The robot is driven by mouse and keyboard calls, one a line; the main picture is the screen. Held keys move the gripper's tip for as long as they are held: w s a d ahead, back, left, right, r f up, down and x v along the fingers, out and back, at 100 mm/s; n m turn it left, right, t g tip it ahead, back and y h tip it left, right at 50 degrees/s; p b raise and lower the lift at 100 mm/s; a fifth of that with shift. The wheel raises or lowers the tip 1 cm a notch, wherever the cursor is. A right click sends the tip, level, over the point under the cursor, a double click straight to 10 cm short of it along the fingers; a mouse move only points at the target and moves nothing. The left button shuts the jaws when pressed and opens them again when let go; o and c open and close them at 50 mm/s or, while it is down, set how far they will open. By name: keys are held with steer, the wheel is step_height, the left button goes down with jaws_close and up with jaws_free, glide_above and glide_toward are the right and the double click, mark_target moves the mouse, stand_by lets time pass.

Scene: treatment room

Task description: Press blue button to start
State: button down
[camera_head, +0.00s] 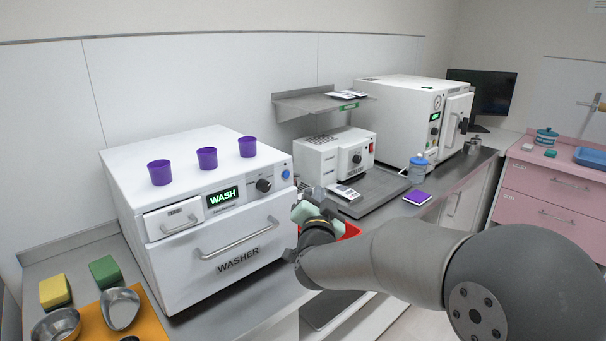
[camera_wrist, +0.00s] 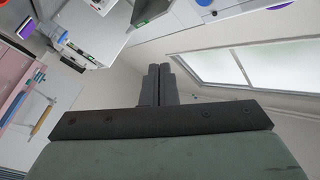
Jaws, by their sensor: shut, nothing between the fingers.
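The white washer (camera_head: 215,215) stands on the counter at the left in the head view, with a lit green WASH display (camera_head: 222,196). Its round blue button (camera_head: 286,173) is at the right end of the front panel, beside a black knob (camera_head: 263,185). My gripper (camera_head: 311,193) is just right of and below the button, apart from it in the picture; the exact gap in depth cannot be told. In the wrist view my gripper (camera_wrist: 159,72) has its two dark fingers together and empty. A blue round shape, probably the button (camera_wrist: 203,2), shows at the top edge there.
Several purple cups (camera_head: 207,158) stand on the washer. A white sealer-like device (camera_head: 335,155) sits under a grey shelf (camera_head: 300,104). A larger white machine (camera_head: 400,115), a blue-lidded jar (camera_head: 417,168) and a purple pad (camera_head: 417,197) are farther right. A red tray (camera_head: 350,231) shows behind my wrist.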

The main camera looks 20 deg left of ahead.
mark_target(286, 175)
steer(key=shift+a, duration=0.15)
steer(key=w+a+p, duration=0.3)
steer(key=w+a, duration=0.1)
steer(key=a, duration=0.3)
steer(key=shift+a, duration=0.2)
steer(key=shift+w, duration=0.1)
stand_by(2.0)
steer(key=shift+w+a, duration=0.2)
steer(key=shift+a, duration=0.2)
steer(key=shift+w+a, duration=0.15)
steer(key=shift+a, duration=0.1)
stand_by(0.4)
steer(key=shift+a+r+b, duration=0.15)
steer(key=shift+r+b, duration=0.2)
stand_by(0.7)
